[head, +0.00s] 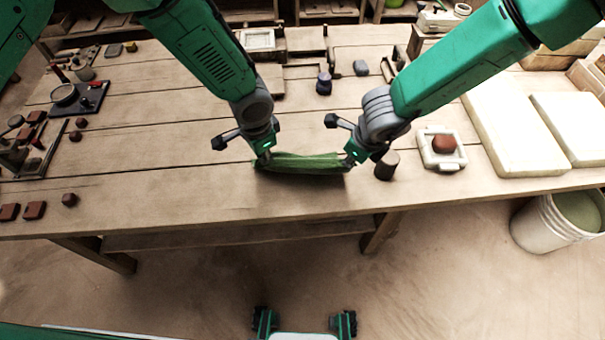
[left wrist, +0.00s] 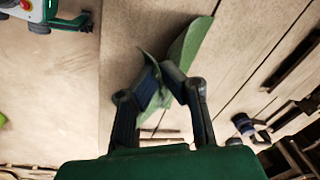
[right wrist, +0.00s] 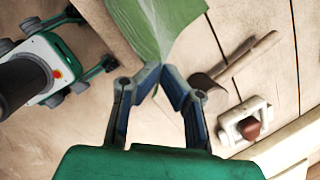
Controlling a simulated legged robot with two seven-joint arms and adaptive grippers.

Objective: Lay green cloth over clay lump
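The green cloth (head: 305,163) hangs stretched between my two grippers above the front part of the table. My left gripper (head: 266,158) is shut on its left end; in the left wrist view the cloth (left wrist: 190,45) is bunched at the fingertips. My right gripper (head: 352,157) is shut on its right end, and the cloth (right wrist: 165,25) fans out beyond the fingers in the right wrist view. The red-brown clay lump (head: 445,144) sits uncovered in a white square mould (head: 428,160), to the right of my right gripper. The lump also shows in the right wrist view (right wrist: 250,128).
A dark brown wooden tool (head: 387,166) lies between my right gripper and the mould. White slabs (head: 515,135) are right of the mould, with a bucket (head: 550,222) beyond the table's front edge. Several clay pieces (head: 36,210) are far left.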

